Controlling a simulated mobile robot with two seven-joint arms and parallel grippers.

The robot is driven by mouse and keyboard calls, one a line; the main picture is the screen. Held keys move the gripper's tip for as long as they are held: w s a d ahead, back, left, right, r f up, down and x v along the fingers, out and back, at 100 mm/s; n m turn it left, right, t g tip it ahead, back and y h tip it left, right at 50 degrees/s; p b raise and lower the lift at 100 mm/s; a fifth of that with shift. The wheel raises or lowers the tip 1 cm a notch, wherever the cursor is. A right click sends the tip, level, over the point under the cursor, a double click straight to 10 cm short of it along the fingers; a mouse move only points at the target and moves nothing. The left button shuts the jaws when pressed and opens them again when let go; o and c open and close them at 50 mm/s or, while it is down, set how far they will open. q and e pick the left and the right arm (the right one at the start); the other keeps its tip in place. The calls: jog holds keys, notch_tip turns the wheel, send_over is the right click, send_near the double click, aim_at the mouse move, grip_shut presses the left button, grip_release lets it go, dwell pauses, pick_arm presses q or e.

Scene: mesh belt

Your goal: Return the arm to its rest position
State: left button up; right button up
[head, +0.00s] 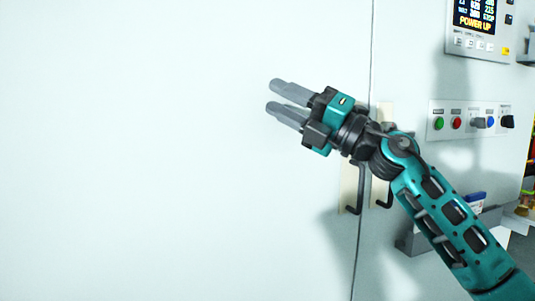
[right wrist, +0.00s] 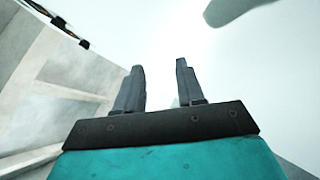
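My right arm (head: 440,215) comes in from the lower right in the head view, teal and black. Its gripper (head: 278,98) points to the left in front of a pale cabinet front, with two grey fingers apart and nothing between them. In the right wrist view the gripper (right wrist: 160,88) also shows both fingers spread and empty. My left arm and gripper are not in the head view.
A pale cabinet door (head: 150,150) fills the left. Dark door handles (head: 355,195) stand behind my right wrist. A button panel (head: 470,120) and a lit display (head: 475,18) are at right. A grey shelf (head: 412,240) juts out below, partly behind my forearm.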

jog(key=s+d+f+m+t+h+p, duration=0.1)
jog(key=d+f+m+t+h, duration=0.25)
jog(key=f+m, duration=0.6)
jog(key=s+d+f+m+t+h+p, duration=0.1)
jog(key=d+f+m+t+h, duration=0.15)
jog(key=f+m+h, duration=0.65)
jog(key=s+d+f+m+t+p, duration=0.1)
jog(key=d+f+m+t, duration=0.4)
jog(key=f, duration=0.8)
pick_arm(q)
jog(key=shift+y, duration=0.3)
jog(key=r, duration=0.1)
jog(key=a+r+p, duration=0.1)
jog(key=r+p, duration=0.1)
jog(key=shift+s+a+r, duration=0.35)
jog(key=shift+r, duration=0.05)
pick_arm(e)
jog(key=s+d+f+m+g+h, duration=0.2)
jog(key=s+f+m+g+h, duration=0.1)
jog(key=s+f, duration=0.8)
jog(key=s+d+f+m+g+h, duration=0.2)
jog(key=s+f+m+g, duration=0.4)
jog(key=s+f, duration=0.6)
jog(key=shift+f+m+h, duration=0.55)
jog(key=shift+m+h, duration=0.1)
jog(key=shift+m, duration=0.3)
pick_arm(q)
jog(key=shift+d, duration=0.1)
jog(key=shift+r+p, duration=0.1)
jog(key=shift+p, duration=0.2)
